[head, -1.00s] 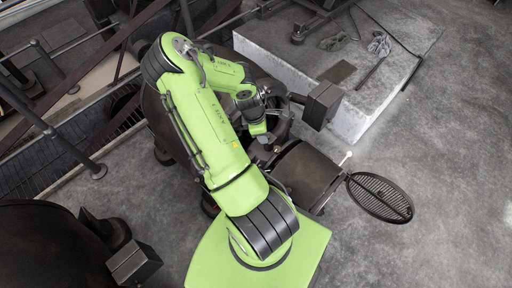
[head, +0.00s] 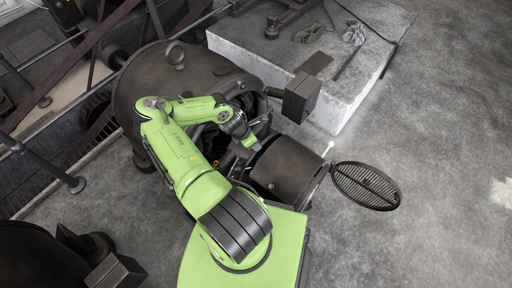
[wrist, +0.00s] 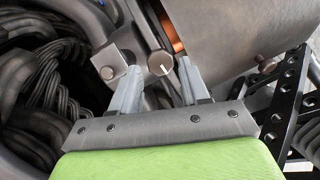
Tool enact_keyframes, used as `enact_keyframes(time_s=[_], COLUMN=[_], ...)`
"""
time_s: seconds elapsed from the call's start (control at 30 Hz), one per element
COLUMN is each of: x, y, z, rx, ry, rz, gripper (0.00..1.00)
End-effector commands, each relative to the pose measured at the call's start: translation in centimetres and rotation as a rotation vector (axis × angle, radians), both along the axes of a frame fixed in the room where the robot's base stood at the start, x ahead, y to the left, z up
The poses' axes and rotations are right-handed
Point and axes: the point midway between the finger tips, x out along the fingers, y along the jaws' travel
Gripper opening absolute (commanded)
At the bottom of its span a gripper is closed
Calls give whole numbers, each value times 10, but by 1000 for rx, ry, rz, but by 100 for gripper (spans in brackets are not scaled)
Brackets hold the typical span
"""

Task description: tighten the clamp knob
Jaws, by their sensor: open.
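The clamp knob (wrist: 161,63) is a small round metal knob with a white line on its face. In the wrist view it sits between the tips of my open gripper (wrist: 158,67), with the left finger just to its left and the right finger close on its right. I cannot tell whether either finger touches it. In the head view my gripper (head: 251,141) is at the dark machine, beside the near end of its cylinder (head: 285,166). The knob cannot be made out there.
A copper strip (wrist: 172,30) and a smooth cylinder (wrist: 235,35) lie just beyond the knob. Thick dark cables (wrist: 40,75) fill the left, and a perforated black bracket (wrist: 288,95) stands at right. A round grille cover (head: 366,186) hangs open; floor to its right is clear.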

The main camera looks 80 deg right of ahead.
Motion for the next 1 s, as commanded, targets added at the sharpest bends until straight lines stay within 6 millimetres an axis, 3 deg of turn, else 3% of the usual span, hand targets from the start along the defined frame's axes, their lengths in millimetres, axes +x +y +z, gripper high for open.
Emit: enact_keyframes(time_s=[0.03,0.2,0.5,0.8,1.0], x=[-4,-10,-11,-11,-11], y=[-3,-11,-12,-12,-12], z=[-15,-36,-39,-38,-38], rx=[0,-1,-1,-1,-1], ry=[3,1,-1,-1,-4], rz=[1,0,-1,-1,-16], gripper=[45,45,45,5,5])
